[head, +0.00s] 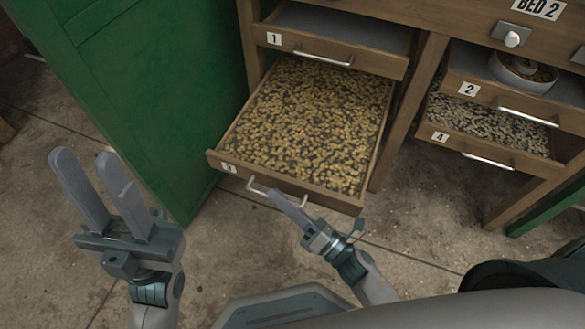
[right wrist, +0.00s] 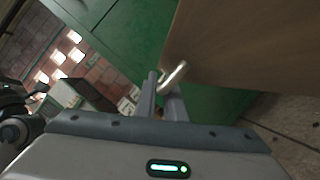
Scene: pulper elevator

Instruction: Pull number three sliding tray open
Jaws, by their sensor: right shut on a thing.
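The lower left sliding tray (head: 225,162), full of yellowish beans, is pulled well out of the wooden cabinet. Its front carries a small label, blurred but apparently a 3, and a metal bar handle (head: 257,190). My right gripper (head: 275,194) is shut on this handle at the tray's front. In the right wrist view, the fingers (right wrist: 162,98) close around the pale handle (right wrist: 174,75) beside the wooden front (right wrist: 235,45). My left gripper (head: 98,180) is open and empty, in the air to the left, apart from the tray.
Tray 1 (head: 335,55) sits above, slightly out. A green panel (head: 150,90) stands close to the left. The concrete floor (head: 230,255) in front is clear.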

